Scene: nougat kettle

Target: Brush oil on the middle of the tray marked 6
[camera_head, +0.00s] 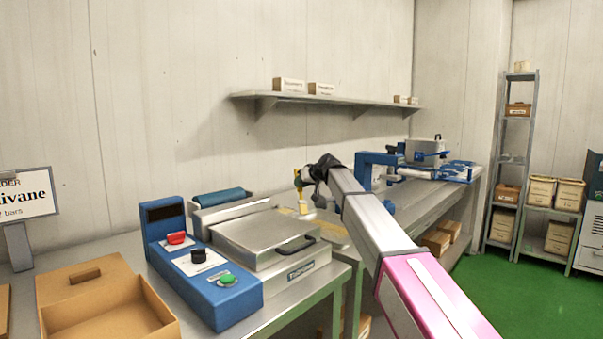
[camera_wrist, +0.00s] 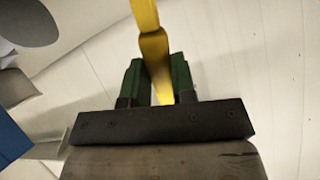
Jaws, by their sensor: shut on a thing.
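My gripper (camera_head: 306,179) is in the middle of the head view, above the far end of the near table. In the wrist view its two green fingers (camera_wrist: 157,78) are closed on the yellow handle of a brush (camera_wrist: 150,45). The brush also shows in the head view (camera_head: 298,181), small and hanging roughly upright, its lower end pale. A flat yellowish surface (camera_head: 332,232) lies partly hidden behind the steel machine and my arm. I cannot make out a tray marked 6; no such number is readable.
A steel press with a lid (camera_head: 265,235) and a blue control box (camera_head: 205,275) stand on the near table. An open cardboard box (camera_head: 105,305) is at the left front. A blue-framed machine (camera_head: 425,152) stands on the far bench. A wall shelf (camera_head: 340,100) hangs above.

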